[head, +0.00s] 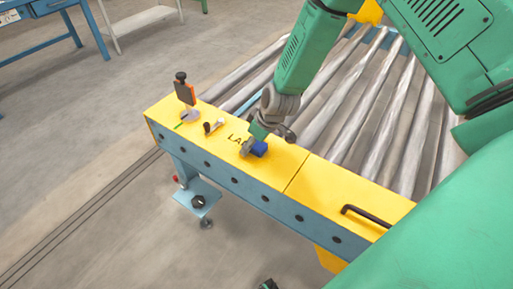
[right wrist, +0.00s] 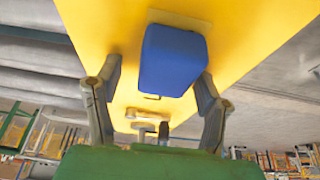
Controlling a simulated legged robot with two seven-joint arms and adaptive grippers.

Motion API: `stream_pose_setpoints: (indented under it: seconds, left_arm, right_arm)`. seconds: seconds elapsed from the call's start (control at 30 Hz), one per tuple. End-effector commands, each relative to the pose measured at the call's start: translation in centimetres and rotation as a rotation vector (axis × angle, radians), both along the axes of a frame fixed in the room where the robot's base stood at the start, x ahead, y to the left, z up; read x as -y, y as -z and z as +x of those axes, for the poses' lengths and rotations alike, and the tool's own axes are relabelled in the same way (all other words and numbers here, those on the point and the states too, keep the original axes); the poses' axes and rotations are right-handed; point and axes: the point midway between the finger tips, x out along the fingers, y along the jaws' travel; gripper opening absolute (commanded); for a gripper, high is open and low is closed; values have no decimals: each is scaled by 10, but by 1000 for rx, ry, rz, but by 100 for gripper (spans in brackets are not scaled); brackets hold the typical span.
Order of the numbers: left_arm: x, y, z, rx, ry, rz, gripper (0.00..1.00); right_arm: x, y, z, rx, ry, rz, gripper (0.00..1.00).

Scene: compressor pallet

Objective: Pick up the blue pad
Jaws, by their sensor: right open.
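The blue pad (head: 259,148) is a small block on the yellow top of the conveyor's side rail, beside dark lettering. In the right wrist view the blue pad (right wrist: 172,60) is large, between and just beyond the fingertips, closer to the right finger. My right gripper (head: 262,140) reaches down over the rail and partly hides the pad in the head view. In the right wrist view my right gripper (right wrist: 159,72) is open, with a finger on each side of the pad. I see no clear grip on it. My left gripper is not in view.
On the yellow rail (head: 315,185) stand an orange-and-black upright piece (head: 185,92) and a small dark-and-white item (head: 213,126), left of the pad. A black handle (head: 366,219) is at the right. Metal rollers (head: 340,95) lie behind the rail.

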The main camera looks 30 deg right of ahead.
Motion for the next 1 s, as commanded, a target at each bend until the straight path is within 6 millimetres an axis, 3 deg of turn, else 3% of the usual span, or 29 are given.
stream_pose_setpoints:
  seconds: [0.03,0.13,0.17,0.57,1.0]
  left_arm:
    - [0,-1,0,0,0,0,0]
    - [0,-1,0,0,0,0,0]
    - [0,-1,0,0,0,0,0]
    - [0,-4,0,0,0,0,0]
    - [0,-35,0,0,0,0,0]
  right_arm:
    - [0,0,0,0,0,0,59]
    - [-1,-1,0,-1,-1,-1,24]
    - [-1,-1,0,0,-1,-2,19]
    - [0,-9,0,1,-1,0,15]
    - [0,-90,1,2,-1,-1,15]
